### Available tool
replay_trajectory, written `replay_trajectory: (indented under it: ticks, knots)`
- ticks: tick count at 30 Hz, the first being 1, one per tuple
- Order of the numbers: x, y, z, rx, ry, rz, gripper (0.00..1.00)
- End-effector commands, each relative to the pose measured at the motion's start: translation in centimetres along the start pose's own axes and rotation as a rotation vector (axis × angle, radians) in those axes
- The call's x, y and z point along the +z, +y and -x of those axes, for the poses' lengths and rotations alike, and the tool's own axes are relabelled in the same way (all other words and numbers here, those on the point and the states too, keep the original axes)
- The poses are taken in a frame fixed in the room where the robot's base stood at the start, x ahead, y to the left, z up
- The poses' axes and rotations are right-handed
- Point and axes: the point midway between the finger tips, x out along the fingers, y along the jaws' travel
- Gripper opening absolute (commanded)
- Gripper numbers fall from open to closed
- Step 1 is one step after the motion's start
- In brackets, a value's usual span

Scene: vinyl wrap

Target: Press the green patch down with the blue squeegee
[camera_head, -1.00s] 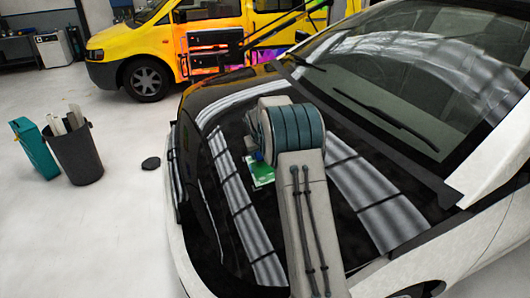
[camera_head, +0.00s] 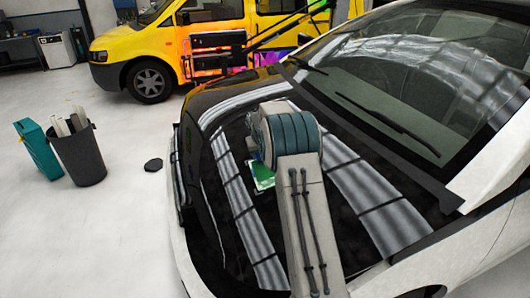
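The green patch (camera_head: 263,176) lies on the black hood (camera_head: 228,132) of the white car, just left of my arm. It has a pale marking, and its right part is hidden by my arm. My arm reaches over the hood from the front, with its teal-banded joint above and right of the patch. My gripper is mostly hidden behind this joint, close to the patch, and its fingers cannot be made out. The blue squeegee cannot be clearly seen; whether it is held or touching the patch cannot be told.
The windshield (camera_head: 400,75) rises behind the hood, with wipers at its base. Pale reflections streak the glossy hood. A dark bin (camera_head: 78,155) with rolls and a teal box (camera_head: 38,150) stand on the floor at left. A yellow van (camera_head: 150,60) is parked behind.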

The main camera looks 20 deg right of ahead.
Motion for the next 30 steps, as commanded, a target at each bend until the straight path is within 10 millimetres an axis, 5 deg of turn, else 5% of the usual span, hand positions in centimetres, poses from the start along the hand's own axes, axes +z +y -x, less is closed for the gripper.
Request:
replay_trajectory:
  ticks: [20,30]
  knots:
    - [-1.6,0.0,-0.8,0.0,-0.002,0.0,0.45]
    - [-2.6,0.0,1.5,0.0,0.002,0.0,0.45]
